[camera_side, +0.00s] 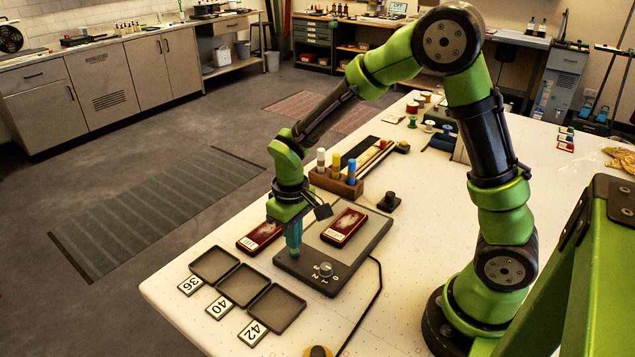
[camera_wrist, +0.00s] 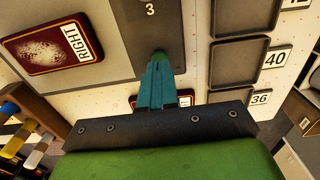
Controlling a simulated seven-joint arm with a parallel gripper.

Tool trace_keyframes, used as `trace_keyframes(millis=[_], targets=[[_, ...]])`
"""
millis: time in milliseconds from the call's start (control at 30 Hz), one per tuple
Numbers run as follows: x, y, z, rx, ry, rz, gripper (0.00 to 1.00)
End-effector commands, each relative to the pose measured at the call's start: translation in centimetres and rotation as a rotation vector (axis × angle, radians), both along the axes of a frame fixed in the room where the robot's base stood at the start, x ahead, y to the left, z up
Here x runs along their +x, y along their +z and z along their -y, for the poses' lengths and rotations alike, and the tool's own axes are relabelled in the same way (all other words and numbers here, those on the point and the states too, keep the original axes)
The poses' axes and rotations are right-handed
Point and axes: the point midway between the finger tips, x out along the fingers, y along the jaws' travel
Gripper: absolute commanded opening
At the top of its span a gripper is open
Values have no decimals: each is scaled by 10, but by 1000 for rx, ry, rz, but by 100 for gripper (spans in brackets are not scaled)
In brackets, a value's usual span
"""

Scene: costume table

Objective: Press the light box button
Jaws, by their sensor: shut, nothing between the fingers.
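The light box (camera_side: 368,246) is a flat dark-framed panel with a pale top lying on the white table. Its dark front strip carries a round knob (camera_side: 325,269) with numbers around it. The strip also shows in the wrist view (camera_wrist: 135,18), with a "3" on it. My gripper (camera_side: 294,253) points down with its teal fingers together and empty, its tips at the left end of that strip. In the wrist view the fingertips (camera_wrist: 160,57) lie over the strip. The button is not clearly seen; the fingers may cover it. I cannot tell whether the tips touch the box.
A dark red case (camera_side: 344,227), marked "RIGHT" in the wrist view, lies on the light box. Another red case (camera_side: 252,240) lies left of it. Empty trays (camera_side: 215,264) with cards 36, 40 and 42 stand in front. A wooden holder (camera_side: 337,182) with bottles stands behind.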

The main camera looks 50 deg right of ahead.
Motion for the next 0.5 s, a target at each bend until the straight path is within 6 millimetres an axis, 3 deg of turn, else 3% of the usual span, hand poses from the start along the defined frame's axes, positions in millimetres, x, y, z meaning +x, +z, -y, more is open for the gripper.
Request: trace_keyframes(millis=[500], targets=[[0,-7,0,0,0,-1,0]])
